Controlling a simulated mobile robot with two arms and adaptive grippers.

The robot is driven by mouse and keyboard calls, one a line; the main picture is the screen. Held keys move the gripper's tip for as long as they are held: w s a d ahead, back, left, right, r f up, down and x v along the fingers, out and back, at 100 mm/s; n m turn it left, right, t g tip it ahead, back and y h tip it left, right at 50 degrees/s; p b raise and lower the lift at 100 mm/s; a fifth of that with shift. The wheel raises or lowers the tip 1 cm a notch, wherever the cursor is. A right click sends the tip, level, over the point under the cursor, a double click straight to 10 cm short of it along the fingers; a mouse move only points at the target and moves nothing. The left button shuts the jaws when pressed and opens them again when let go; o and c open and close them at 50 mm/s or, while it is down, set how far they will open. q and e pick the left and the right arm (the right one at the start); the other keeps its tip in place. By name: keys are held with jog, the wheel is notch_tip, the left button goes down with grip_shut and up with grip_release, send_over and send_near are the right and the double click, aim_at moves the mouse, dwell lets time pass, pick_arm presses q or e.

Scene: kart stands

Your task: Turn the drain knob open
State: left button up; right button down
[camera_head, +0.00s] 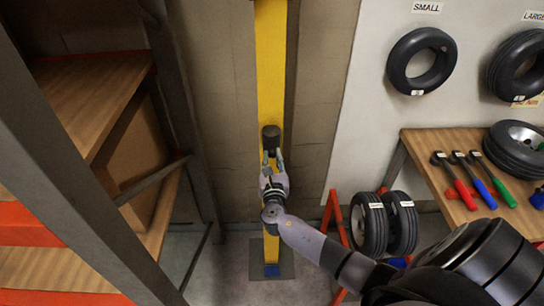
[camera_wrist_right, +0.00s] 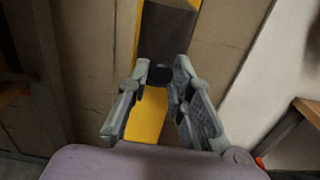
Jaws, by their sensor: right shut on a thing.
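The yellow post (camera_head: 271,60) stands upright against the wall, and a dark housing (camera_wrist_right: 166,32) is mounted on it. The small black drain knob (camera_wrist_right: 160,74) shows between my right fingertips in the wrist view. My right gripper (camera_head: 271,158) reaches up to the dark part on the post from below. Its two fingers (camera_wrist_right: 160,82) stand on either side of the knob and are shut on it. Which way the knob is turned cannot be told. My left gripper is not in view.
A metal shelf rack with wooden boards (camera_head: 90,85) stands close on the left. At right, a wooden bench (camera_head: 425,150) holds several coloured-handled hammers and a wheel. Tyres hang on the white panel (camera_head: 385,20). Two small wheels (camera_head: 370,225) sit on a red stand below.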

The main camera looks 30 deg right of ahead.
jog(key=shift+s+f+n, duration=0.1)
jog(key=shift+f+n, duration=0.1)
jog(key=shift+n, duration=0.1)
jog(key=c, duration=1.4)
grip_release()
jog(key=shift+r, duration=0.15)
jog(key=v, duration=1.2)
